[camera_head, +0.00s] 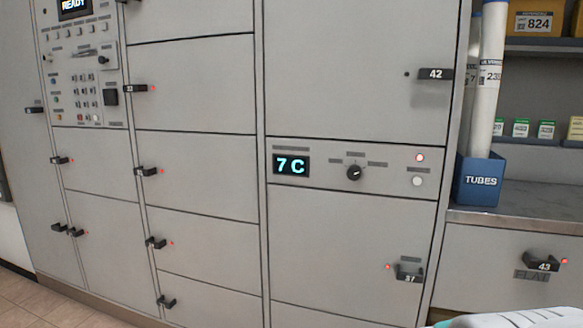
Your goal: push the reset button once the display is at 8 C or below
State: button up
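The display (291,165) on the locker panel is lit and reads 7 C in cyan. Right of it on the same panel is a black round knob (354,173). At the panel's right end a small red-lit light (420,157) sits above a round pale button (417,181). The small labels beside them are too small to read, so I cannot tell by text which one is the reset button. My gripper is not in view. A white and teal shape, perhaps part of my own body, shows at the bottom right edge.
Locker doors surround the panel, with door 42's handle (435,74) above and door 37's handle (409,272) below, both jutting out. A blue TUBES bin (480,180) stands on the counter (540,197) at right. A READY display (74,6) is at upper left.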

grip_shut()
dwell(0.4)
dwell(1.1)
